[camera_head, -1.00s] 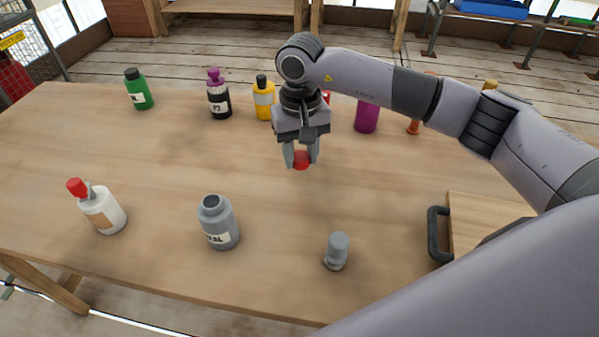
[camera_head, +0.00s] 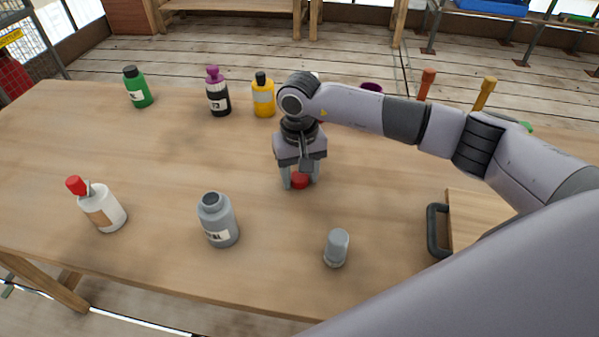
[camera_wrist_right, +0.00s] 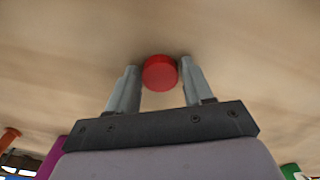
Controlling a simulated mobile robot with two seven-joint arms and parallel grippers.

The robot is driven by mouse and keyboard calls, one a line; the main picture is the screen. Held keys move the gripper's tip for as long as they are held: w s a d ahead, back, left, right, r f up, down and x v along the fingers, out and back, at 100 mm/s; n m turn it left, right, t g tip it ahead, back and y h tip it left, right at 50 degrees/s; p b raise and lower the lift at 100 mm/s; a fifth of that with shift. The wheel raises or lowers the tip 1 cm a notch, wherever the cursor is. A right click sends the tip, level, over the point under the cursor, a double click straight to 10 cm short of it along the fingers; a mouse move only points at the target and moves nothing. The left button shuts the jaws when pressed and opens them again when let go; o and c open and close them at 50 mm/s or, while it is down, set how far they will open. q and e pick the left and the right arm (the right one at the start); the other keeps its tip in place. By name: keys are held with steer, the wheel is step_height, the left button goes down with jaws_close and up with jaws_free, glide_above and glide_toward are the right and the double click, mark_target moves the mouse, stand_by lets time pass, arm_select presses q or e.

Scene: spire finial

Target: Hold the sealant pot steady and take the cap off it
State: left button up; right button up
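The grey pot (camera_head: 219,222) stands upright near the front of the table; its label seems to end in "AL". Its neck shows a dark round top and no cap. A red cap (camera_head: 299,181) is at the table top, right of and behind the pot. My right gripper (camera_head: 301,183) points down over the red cap, one finger on each side. The fingers look slightly apart from it; the wrist view also shows the red cap (camera_wrist_right: 160,73) between the fingertips. My left gripper is not in view, and nothing holds the pot.
A white bottle with a red top (camera_head: 103,210) stands front left. A small grey cylinder (camera_head: 337,248) stands right of the pot. Green (camera_head: 138,88), dark purple-topped (camera_head: 217,95) and yellow (camera_head: 263,98) bottles line the back. A wooden board with a dark handle (camera_head: 437,231) is at right.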

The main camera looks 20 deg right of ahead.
mark_target(299, 177)
steer(key=shift+o, duration=0.6)
steer(key=shift+r, duration=0.25)
step_height(299, 177, up, 12)
steer(key=shift+b, duration=0.4)
